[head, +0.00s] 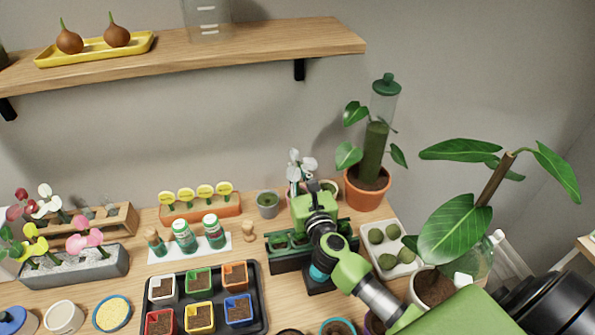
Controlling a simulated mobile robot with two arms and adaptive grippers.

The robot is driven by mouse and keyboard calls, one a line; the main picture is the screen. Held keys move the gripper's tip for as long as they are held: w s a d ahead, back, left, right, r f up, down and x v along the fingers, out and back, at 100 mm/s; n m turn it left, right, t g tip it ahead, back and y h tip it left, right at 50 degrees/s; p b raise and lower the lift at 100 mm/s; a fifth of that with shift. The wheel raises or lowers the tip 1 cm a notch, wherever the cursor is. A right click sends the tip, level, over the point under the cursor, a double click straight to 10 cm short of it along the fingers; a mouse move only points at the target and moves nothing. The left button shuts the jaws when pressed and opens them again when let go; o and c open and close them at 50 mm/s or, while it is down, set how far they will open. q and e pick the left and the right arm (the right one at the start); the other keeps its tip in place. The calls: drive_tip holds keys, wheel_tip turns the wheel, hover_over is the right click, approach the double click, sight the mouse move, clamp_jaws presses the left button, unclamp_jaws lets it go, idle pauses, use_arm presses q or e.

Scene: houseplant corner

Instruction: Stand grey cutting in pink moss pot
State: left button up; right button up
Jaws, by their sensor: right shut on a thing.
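My right gripper (301,190) reaches in from the lower right and is shut on the grey cutting (301,166). The cutting's pale grey leaves stand roughly upright above the fingers; its lower stem is hidden by the gripper. Small moss pots stand in a row at the back of the table: a grey one (267,205) to the left of the gripper and one with green moss (329,187) to the right. Another pot is mostly hidden behind the gripper, so I cannot tell its colour or whether the cutting touches it. My left gripper is not in view.
A dark green planter (285,262) lies under my right arm. A white tray with moss balls (398,231) and a tall potted plant (367,190) stand to the right. A black tray of coloured pots (255,268), bottles (184,236) and yellow labels (205,192) are left.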

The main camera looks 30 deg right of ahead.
drive_tip(key=shift+f+b, duration=0.5)
drive_tip(key=shift+f, duration=0.15)
drive_tip(key=o, duration=1.2)
drive_tip(key=shift+r, duration=0.1)
wheel_tip(320, 180, up, 7)
drive_tip(key=p, duration=0.7)
drive_tip(key=shift+p, duration=0.35)
drive_tip(key=shift+s+f, duration=0.1)
drive_tip(key=shift+f, duration=0.1)
